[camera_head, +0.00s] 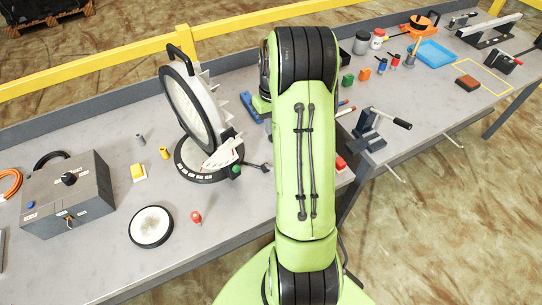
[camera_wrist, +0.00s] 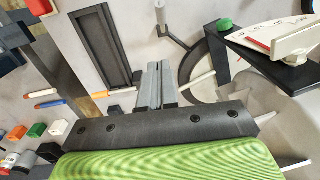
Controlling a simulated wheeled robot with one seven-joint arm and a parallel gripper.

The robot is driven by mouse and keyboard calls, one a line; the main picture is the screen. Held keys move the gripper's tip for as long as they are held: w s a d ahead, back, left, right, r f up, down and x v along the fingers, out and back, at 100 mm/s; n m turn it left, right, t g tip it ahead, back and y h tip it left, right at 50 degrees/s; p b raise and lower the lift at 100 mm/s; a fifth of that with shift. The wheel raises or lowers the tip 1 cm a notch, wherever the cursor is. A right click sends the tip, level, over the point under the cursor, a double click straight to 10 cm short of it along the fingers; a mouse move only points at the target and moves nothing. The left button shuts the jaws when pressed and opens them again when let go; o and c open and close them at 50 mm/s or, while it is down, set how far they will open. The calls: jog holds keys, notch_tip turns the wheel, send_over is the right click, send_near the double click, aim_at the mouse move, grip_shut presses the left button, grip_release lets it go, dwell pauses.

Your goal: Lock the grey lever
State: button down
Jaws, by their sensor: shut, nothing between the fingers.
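A pale grey lever (camera_wrist: 292,44) sits at the right edge of the wrist view, on a white plate with numbers and a red line (camera_wrist: 262,36). I take it to be the grey lever, but part of it is cut off by the frame. In the head view the device with the round ring (camera_head: 190,105) carries a white scale plate (camera_head: 222,157) at its base. My gripper (camera_wrist: 158,70) is shut and empty in the wrist view, to the left of the lever and apart from it. In the head view my arm hides the gripper.
A green knob (camera_wrist: 225,25) stands beside the scale plate. A dark rectangular frame (camera_wrist: 103,12) lies left of my fingers. A grey vise (camera_head: 368,130) with a black-handled bar stands right of my arm. A grey box (camera_head: 70,195) and a round disc (camera_head: 151,226) are at the left.

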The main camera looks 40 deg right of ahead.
send_over(270, 167)
jog(key=w+d, duration=0.3)
jog(key=w, duration=0.1)
notch_tip(270, 167, down, 8)
jog(key=shift+s+a+f, duration=0.25)
jog(key=shift+s+f, duration=0.25)
jog(key=shift+s+a+f, duration=0.25)
jog(key=shift+s+f, duration=0.25)
jog(key=shift+s+a+f, duration=0.2)
jog(key=shift+s+f, duration=0.1)
jog(key=shift+f, duration=0.1)
jog(key=shift+s+f+b, duration=0.1)
jog(key=shift+f+b, duration=0.05)
jog(key=shift+b, duration=0.35)
